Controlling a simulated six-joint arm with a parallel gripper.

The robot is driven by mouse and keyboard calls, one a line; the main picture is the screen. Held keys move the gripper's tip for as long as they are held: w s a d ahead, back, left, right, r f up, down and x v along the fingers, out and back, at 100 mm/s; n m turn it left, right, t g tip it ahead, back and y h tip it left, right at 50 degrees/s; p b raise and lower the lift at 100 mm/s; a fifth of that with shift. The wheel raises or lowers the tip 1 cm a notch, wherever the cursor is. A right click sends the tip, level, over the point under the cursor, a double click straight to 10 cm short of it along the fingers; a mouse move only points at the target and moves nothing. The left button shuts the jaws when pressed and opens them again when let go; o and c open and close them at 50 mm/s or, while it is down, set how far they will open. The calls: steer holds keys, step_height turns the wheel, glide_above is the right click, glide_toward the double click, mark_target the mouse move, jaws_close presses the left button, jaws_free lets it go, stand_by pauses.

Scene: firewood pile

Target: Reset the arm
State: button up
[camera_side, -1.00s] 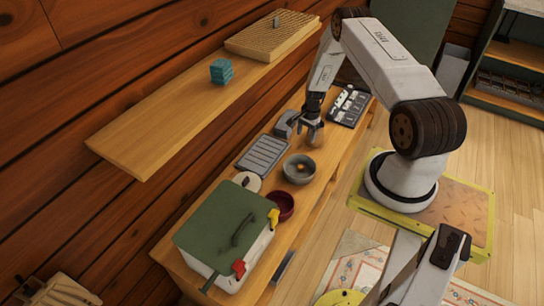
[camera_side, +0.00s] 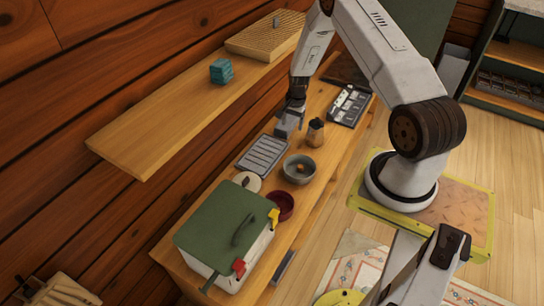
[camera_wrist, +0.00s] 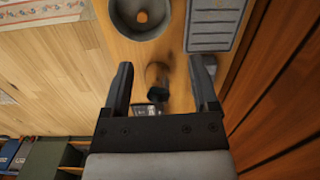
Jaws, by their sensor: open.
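My gripper (camera_side: 293,112) hangs over the workbench in the side view, close to the left of a small brown canister (camera_side: 316,131). In the wrist view my gripper (camera_wrist: 161,72) has its two fingers wide apart. The dark-topped canister (camera_wrist: 157,78) shows between them, standing beyond the fingers; no contact can be seen. Whether the grey shape at the gripper's lower end is all fingers or partly an object behind cannot be told.
A grey bowl (camera_side: 299,175) with an orange item inside, a slatted grey tray (camera_side: 262,155), a dark red bowl (camera_side: 281,206) and a green-lidded box (camera_side: 222,225) stand along the bench. A dark tray (camera_side: 349,106) lies farther back. A wooden shelf (camera_side: 165,130) overhangs on the left.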

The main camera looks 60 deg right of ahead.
steer(key=w+a+r+n+h, duration=0.1)
steer(key=w+a+r+n, duration=0.1)
steer(key=a+r+n, duration=0.95)
steer(key=s+a+r+n+t, duration=0.1)
steer(key=s+a+r+n, duration=0.1)
steer(key=s+a+r, duration=0.3)
steer(key=s+a+r+n+t, duration=0.1)
steer(key=s+a+r+n, duration=0.2)
steer(key=a, duration=1)
steer(key=s+r, duration=0.3)
steer(key=r, duration=0.1)
steer(key=shift+s+a, duration=0.15)
